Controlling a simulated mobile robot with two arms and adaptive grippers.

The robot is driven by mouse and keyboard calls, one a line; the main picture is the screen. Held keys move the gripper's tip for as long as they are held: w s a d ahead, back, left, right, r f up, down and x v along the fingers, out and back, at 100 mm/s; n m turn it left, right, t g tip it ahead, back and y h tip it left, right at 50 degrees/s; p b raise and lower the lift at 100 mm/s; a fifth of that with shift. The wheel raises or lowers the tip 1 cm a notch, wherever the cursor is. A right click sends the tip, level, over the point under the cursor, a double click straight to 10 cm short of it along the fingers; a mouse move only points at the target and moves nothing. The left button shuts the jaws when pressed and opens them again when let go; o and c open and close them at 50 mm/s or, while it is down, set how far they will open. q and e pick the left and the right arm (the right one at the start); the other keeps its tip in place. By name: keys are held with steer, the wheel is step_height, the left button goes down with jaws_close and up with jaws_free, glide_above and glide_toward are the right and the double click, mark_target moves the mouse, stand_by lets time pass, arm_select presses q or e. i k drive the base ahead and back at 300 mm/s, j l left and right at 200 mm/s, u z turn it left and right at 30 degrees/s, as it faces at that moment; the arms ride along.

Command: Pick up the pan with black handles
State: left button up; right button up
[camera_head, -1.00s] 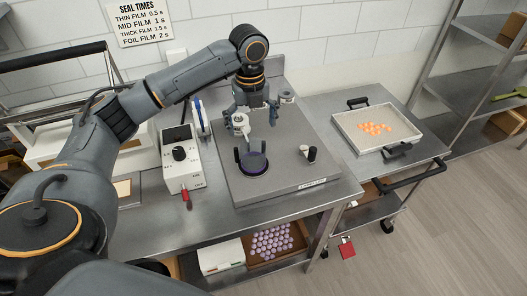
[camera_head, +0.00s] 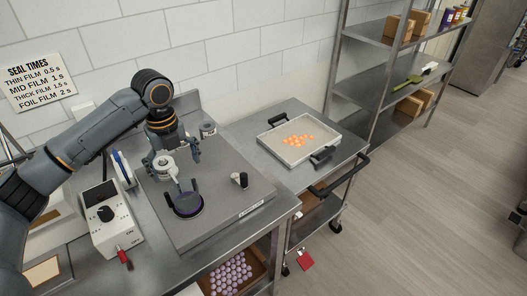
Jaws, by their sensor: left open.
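A shallow rectangular pan (camera_head: 272,143) with two black handles sits on the metal cart at the centre right and holds several orange pieces (camera_head: 298,141). One handle is on its far side and one on its near side. My left gripper (camera_head: 178,166) is open and points down over the grey machine plate, well to the left of this pan. My right gripper is out of view.
A white control box (camera_head: 108,215) stands left. The cart (camera_head: 337,165) has a black push handle. Shelving (camera_head: 372,92) stands behind; open floor lies right.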

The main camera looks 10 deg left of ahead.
mark_target(298, 141)
steer(key=i+l, duration=0.35)
steer(key=i, duration=0.15)
steer(key=i+l, duration=0.3)
steer(key=i, duration=0.25)
steer(key=i+l+z, duration=0.1)
steer(key=i+l, duration=0.25)
steer(key=i, duration=0.15)
